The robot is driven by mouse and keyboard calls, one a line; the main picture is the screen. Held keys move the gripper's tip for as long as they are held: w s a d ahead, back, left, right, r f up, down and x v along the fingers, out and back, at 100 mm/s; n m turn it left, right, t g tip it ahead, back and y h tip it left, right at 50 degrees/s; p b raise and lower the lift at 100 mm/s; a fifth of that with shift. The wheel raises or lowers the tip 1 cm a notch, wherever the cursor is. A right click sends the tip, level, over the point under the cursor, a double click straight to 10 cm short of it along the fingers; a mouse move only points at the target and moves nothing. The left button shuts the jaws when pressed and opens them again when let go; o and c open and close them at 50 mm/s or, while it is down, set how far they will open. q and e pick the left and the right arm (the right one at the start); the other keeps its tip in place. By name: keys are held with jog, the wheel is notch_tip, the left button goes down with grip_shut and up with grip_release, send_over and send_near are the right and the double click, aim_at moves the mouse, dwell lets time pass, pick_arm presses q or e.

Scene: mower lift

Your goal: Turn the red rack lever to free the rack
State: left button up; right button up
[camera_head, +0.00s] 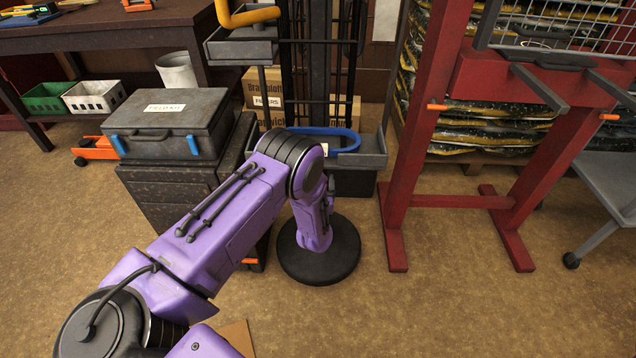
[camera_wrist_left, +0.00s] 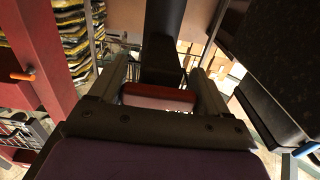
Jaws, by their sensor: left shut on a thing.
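The red lever (camera_wrist_left: 158,97) shows in the left wrist view as a short red bar between my fingers, in front of a dark upright post (camera_wrist_left: 162,40). My left gripper (camera_wrist_left: 158,82) is shut on it, one finger on each side. In the head view my purple left arm reaches toward the black rack (camera_head: 345,85) and hides the lever and my left gripper. My right gripper is in neither view.
A red stand (camera_head: 430,120) with orange-tipped handles is right of the rack. A grey case (camera_head: 165,110) sits on a dark cabinet to the left. A blue ring (camera_head: 322,138) lies in a low tray. The front right floor is bare.

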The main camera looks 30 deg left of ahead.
pick_arm(q)
jog(key=o, duration=1)
jog(key=shift+c, duration=0.2)
jog(key=v, duration=1)
jog(key=shift+s+p, duration=0.25)
jog(key=shift+p, duration=0.2)
jog(key=shift+d, duration=0.15)
